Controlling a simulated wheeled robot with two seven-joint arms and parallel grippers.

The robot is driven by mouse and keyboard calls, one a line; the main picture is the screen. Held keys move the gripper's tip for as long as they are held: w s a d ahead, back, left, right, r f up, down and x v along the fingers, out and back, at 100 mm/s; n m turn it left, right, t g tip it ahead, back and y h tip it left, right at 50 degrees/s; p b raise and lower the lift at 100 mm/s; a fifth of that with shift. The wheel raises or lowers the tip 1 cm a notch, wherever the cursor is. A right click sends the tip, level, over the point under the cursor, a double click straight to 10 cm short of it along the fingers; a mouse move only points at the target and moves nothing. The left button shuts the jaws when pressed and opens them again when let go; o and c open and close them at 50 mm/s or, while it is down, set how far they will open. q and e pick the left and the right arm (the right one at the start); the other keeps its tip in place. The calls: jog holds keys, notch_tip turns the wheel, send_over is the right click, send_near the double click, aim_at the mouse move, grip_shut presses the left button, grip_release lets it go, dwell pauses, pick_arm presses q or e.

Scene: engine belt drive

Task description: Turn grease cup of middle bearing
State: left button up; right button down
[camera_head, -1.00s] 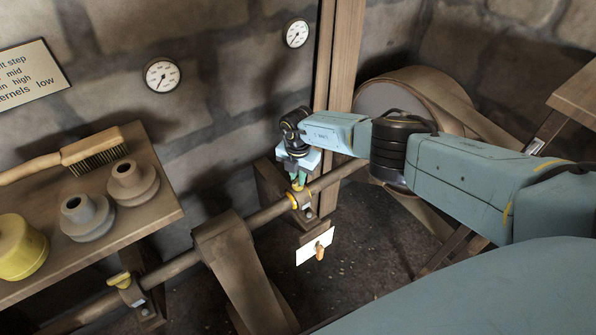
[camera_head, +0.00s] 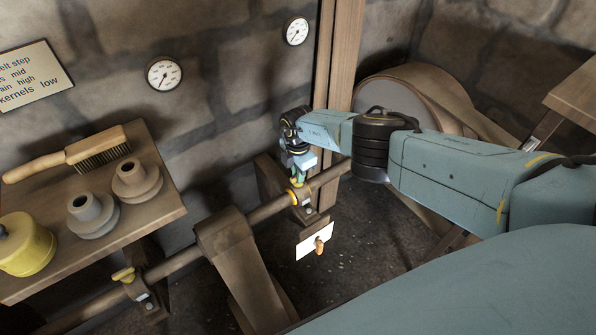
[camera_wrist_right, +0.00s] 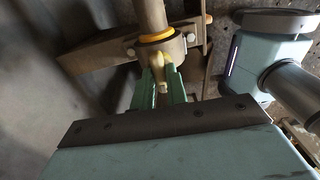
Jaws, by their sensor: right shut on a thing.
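The middle bearing (camera_head: 305,212) carries the long shaft and has a yellow ring beside it. Its grease cup (camera_wrist_right: 162,80) is a small yellowish piece on top of the bearing in the right wrist view. My right gripper (camera_wrist_right: 163,92) has its green fingers on both sides of this cup, shut on it. In the head view my right gripper (camera_head: 298,180) points down at the bearing and hides most of the cup. Another bearing (camera_head: 140,292) with a yellow grease cup (camera_head: 123,275) sits at the lower left on the same shaft. My left gripper does not show.
A wooden shelf (camera_head: 160,198) at left holds a brush (camera_head: 97,150), two stepped pulleys (camera_head: 137,180) and a yellow can (camera_head: 25,246). A belt (camera_head: 240,262) runs over the shaft. A white card with a wooden peg (camera_head: 318,243) hangs below the bearing.

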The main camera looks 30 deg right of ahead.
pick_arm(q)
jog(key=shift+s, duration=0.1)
pick_arm(e)
jog(key=shift+r, duration=0.1)
jog(key=c, duration=1.4)
grip_release()
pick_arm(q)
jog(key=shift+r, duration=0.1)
